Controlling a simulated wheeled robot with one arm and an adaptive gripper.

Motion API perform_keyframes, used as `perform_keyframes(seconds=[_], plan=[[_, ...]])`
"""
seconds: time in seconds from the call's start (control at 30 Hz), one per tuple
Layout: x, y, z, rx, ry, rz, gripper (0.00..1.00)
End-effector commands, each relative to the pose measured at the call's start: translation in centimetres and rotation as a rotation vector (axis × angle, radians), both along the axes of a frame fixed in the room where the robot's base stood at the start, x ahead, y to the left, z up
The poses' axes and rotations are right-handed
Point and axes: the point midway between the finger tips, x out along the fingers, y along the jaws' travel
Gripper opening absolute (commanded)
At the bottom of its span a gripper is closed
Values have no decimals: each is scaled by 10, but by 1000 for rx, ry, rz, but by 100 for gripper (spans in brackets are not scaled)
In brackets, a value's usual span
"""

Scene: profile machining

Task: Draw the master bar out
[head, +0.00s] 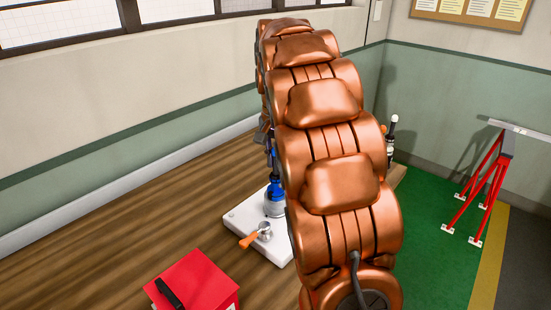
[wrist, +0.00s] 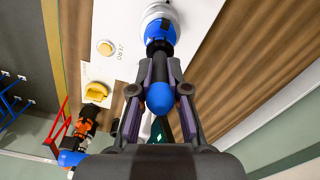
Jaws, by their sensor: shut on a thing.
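The master bar appears to be the upright blue piece (wrist: 159,98) with a rounded blue end and a dark neck in the wrist view. My gripper (wrist: 161,68) is closed around it, one finger on each side. Beyond the fingertips, a blue and silver round body (wrist: 160,28) stands on a white plate (wrist: 122,22). In the head view the blue and silver body (head: 274,203) stands on the white plate (head: 243,217), partly behind my arm. My gripper is mostly hidden there. I cannot tell how deep the bar sits.
A red box (head: 196,285) with a black handle stands nearer. A red trestle (head: 487,185) stands on the green floor at right. Wooden tabletop (head: 130,245) is clear at left.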

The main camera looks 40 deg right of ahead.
Motion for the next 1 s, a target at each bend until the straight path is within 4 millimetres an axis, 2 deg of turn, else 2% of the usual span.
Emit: perform_keyframes(seconds=[0.03,0.1,0.53,1.0], plan=[[0,0,0,-1,1,0,7],[0,0,0,-1,1,0,0],[0,0,2,0,0,0,0],[0,0,16,-1,-1,0,0]])
